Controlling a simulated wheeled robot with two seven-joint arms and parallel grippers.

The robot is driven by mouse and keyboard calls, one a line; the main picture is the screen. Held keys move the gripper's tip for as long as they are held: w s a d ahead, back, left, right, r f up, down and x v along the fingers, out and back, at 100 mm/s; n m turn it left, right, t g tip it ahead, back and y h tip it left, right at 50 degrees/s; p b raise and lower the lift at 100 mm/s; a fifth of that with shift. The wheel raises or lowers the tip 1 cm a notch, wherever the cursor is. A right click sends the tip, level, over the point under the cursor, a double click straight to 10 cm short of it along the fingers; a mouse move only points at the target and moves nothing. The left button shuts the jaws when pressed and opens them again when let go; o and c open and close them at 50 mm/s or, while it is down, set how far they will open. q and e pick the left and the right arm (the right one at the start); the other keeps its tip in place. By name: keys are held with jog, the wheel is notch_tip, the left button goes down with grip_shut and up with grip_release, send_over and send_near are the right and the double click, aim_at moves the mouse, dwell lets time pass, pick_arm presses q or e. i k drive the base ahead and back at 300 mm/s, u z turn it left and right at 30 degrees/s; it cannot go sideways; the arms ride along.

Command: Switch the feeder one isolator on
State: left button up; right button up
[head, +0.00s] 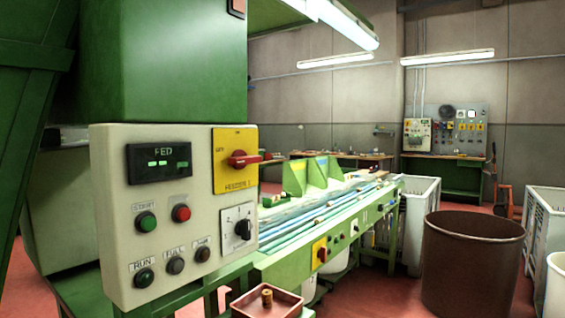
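The feeder one isolator is a red rotary handle (243,159) on a yellow plate (223,178) at the upper right of a cream control panel (112,180). Small lettering sits at the plate's left edge and bottom; the bottom line looks like "FEEDER 1". The handle lies roughly horizontal, its longer end to the right. Neither gripper is in view, so their distance from the handle cannot be told.
The panel also has a lit display (160,163), a green button (146,222), a red button (181,213) and a black selector (242,230). A second red-on-yellow switch (320,254) sits on the green line. A brown bin (470,265) stands right.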

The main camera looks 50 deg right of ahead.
aim_at(239, 160)
jog(key=z, duration=1.45)
jog(key=i, duration=0.1)
jog(key=u, duration=0.2)
jog(key=k, duration=1.15)
jog(key=z, duration=1.05)
jog(key=i, duration=1.7)
jog(key=u, duration=0.9)
